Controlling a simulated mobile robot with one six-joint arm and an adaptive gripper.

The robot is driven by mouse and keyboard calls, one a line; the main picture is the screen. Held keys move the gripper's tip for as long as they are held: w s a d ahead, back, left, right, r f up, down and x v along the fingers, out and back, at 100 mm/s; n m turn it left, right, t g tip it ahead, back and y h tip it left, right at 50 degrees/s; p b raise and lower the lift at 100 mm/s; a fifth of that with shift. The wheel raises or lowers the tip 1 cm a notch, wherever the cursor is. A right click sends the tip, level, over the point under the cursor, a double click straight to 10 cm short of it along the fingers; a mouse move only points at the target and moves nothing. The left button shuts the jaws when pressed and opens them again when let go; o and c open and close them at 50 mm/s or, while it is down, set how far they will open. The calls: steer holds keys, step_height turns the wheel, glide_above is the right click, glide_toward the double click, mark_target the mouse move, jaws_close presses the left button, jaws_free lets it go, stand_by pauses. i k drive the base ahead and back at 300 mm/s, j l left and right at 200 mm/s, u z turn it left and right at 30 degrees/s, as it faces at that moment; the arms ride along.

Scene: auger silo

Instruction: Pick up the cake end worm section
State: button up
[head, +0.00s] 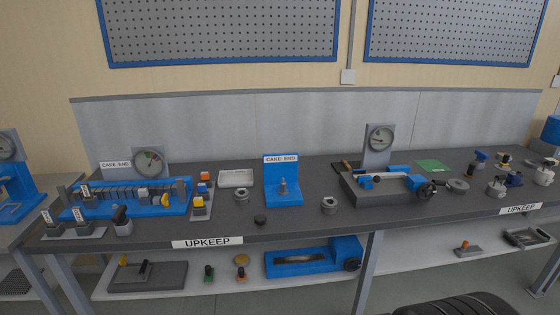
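No part carries a readable "worm section" label, so I cannot tell for sure which one it is. A blue stand (283,196) with a "CAKE END" label on its back plate holds a small grey upright post or part (283,186). Two loose grey ring-like sections lie apart on the dark bench: one (241,196) left of the stand, one (329,205) to its right. A blue fixture (165,208) at left, also near a "CAKE END" sign (116,164), bears a row of grey sections (135,193). My gripper is not in view.
A white tray (236,178) and a small black disc (260,221) lie near the stand. A dark vise-like block (383,190) with a gauge (380,139) stands right of it. Knobs and small tools crowd the right end. The front middle of the bench (295,226) is clear.

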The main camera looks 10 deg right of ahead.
mark_target(242, 197)
steer(key=i, duration=1.75)
steer(key=z, duration=0.75)
steer(key=j+u, duration=0.1)
steer(key=u, duration=0.3)
steer(key=i+u, duration=0.1)
steer(key=u, duration=0.35)
steer(key=j+u, duration=0.1)
steer(key=u, duration=0.3)
steer(key=i+j+z, duration=0.2)
steer(key=j, duration=0.25)
steer(key=j+z, duration=0.2)
steer(key=j, duration=0.2)
steer(key=i+j+z, duration=0.15)
steer(key=j, duration=0.35)
steer(key=k, duration=0.05)
